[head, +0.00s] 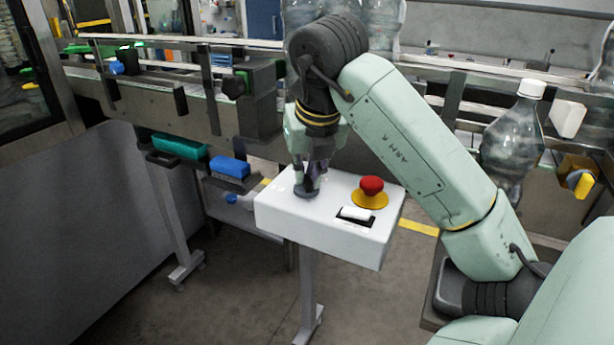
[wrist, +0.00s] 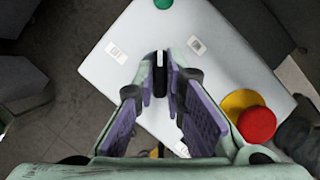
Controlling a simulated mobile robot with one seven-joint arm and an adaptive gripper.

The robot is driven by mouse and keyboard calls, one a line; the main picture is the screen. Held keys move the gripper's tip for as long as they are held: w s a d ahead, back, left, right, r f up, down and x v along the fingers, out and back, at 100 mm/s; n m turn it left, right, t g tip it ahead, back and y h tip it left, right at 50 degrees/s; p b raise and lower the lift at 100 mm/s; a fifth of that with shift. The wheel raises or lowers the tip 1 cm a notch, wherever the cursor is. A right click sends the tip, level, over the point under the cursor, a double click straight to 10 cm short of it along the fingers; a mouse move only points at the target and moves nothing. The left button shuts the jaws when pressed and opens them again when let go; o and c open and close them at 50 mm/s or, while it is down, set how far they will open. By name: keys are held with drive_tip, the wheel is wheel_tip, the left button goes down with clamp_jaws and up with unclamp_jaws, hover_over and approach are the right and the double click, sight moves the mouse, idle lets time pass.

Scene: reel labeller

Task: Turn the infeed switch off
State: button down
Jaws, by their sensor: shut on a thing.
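A white control box (head: 285,218) on a post carries the controls. A dark rotary switch (head: 306,194) with a round base sits on its top, towards the left. In the wrist view the switch (wrist: 159,62) shows as a narrow dark handle with a white line along it, pointing nearly straight up the picture. My gripper (head: 312,178) reaches down onto it from above. In the wrist view my gripper (wrist: 160,85) has its two purple-padded fingers on either side of the handle, shut on it. The lettering on the box is too small to read.
A red mushroom button (head: 371,186) on a yellow base stands right of my gripper. A white rocker (head: 357,213) lies in front of it. A green button (wrist: 163,4) is at the box's edge. A conveyor (head: 190,85) with bottles (head: 515,140) runs behind.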

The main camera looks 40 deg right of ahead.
drive_tip(key=n+b, duration=0.1)
drive_tip(key=n, duration=0.1)
drive_tip(key=n+y, duration=0.1)
drive_tip(key=n, duration=0.1)
drive_tip(key=shift+d+t+y+b, duration=0.1)
drive_tip(key=shift+t+y+b, duration=0.2)
drive_tip(key=shift+b, duration=0.1)
drive_tip(key=shift+d+n+y, duration=0.1)
drive_tip(key=shift+n+y, duration=0.4)
drive_tip(key=shift+n, duration=0.85)
drive_tip(key=shift+n+y, duration=0.5)
drive_tip(key=shift+n, duration=0.85)
drive_tip(key=c, duration=1.7)
unclamp_jaws()
drive_tip(key=shift+o, duration=0.2)
drive_tip(key=v, duration=1.2)
drive_tip(key=shift+w, duration=0.25)
